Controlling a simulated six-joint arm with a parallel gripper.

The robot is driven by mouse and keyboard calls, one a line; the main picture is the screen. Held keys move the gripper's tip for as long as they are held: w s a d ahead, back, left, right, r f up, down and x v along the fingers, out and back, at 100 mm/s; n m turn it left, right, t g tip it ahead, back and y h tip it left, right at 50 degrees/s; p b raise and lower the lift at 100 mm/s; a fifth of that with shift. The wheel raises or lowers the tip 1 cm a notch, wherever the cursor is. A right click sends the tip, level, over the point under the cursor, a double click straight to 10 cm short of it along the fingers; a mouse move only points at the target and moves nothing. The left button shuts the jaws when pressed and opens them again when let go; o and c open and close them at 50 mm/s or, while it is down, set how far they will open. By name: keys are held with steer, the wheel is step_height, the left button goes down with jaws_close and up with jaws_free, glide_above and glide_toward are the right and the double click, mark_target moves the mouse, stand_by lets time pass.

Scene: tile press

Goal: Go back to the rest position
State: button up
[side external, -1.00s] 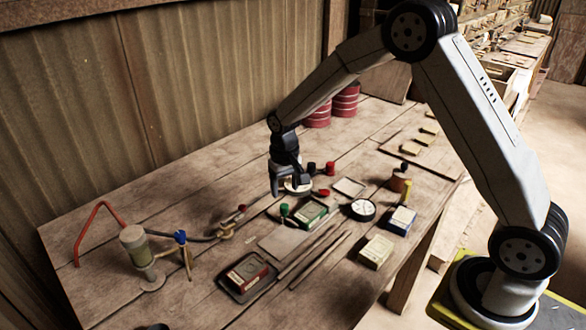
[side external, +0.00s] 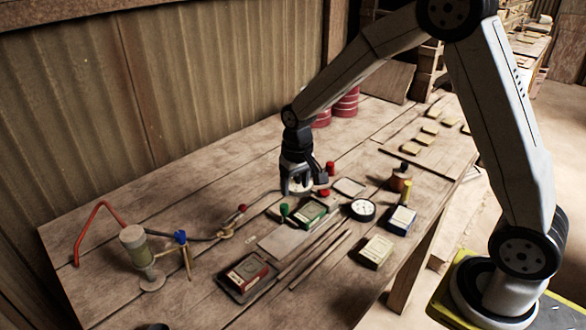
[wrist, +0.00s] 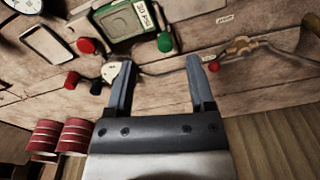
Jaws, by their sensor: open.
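My gripper (side external: 297,188) is above the wooden table near its middle, fingers pointing down. In the wrist view both fingers of my gripper (wrist: 160,80) stand apart with nothing held between them. A white round part (wrist: 112,73) with dark levers shows beside the left finger in the wrist view. A green tile in a press frame (side external: 312,212) lies just in front of my gripper, with a green knob (side external: 284,210) beside it. Whether a fingertip touches the white part, I cannot tell.
Red drums (side external: 346,100) stand at the back. A red knob (side external: 330,168), a round gauge (side external: 362,208), a blue box (side external: 401,219) and a cream box (side external: 376,251) are on the right. A red tile on a tray (side external: 247,271) and a cylinder pump (side external: 135,245) are at the front left.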

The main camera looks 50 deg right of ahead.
steer(key=s+a+r+n+t, duration=0.1)
steer(key=s+n+t, duration=0.1)
steer(key=s, duration=1.4)
steer(key=shift+r, duration=0.3)
